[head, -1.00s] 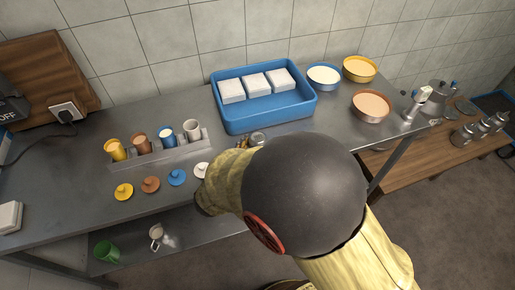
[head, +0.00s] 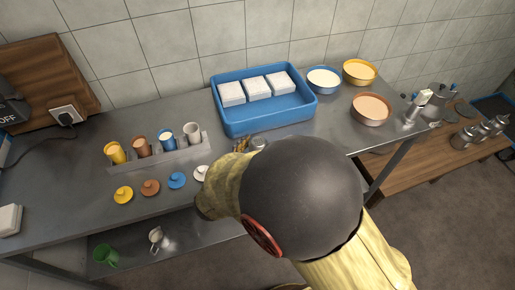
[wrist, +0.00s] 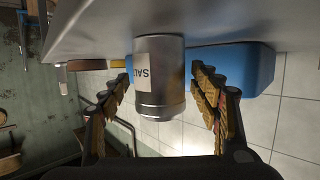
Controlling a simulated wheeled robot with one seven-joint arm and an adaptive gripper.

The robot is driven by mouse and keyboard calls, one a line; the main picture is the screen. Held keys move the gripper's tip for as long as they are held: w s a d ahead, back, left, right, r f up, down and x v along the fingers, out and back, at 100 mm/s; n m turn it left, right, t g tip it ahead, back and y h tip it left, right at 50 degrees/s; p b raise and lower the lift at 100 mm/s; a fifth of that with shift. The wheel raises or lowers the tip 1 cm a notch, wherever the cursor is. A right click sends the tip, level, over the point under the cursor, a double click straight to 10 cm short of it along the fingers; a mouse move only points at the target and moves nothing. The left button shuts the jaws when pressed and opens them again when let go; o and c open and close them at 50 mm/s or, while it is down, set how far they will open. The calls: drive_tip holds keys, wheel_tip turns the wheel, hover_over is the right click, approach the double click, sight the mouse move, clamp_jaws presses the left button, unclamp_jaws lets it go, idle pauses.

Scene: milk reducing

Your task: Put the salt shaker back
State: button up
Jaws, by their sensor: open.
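The salt shaker (wrist: 159,80) is a metal cylinder with a white label reading "SALT". In the wrist view, which is upside down, it stands on the grey counter between the two fingers of my gripper (wrist: 160,100). The fingers are spread, with a gap showing on each side of the shaker. In the head view only part of the shaker (head: 259,143) shows, in front of the blue tray. My arm hides most of my gripper (head: 242,147) there.
A blue tray (head: 237,122) with white blocks stands just behind the shaker. A rack (head: 170,158) of cups and several coloured lids lie left. Three bowls stand at the right. Metal canisters (head: 466,136) stand on a lower wooden table (head: 455,158) at far right.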

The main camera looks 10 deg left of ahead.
drive_tip(key=shift+r, duration=0.15)
drive_tip(key=shift+s+r, duration=0.15)
drive_tip(key=shift+s, duration=0.1)
drive_tip(key=p+v, duration=0.4)
drive_tip(key=v, duration=0.7)
drive_tip(key=shift+s+p, duration=0.25)
drive_tip(key=shift+p, duration=0.05)
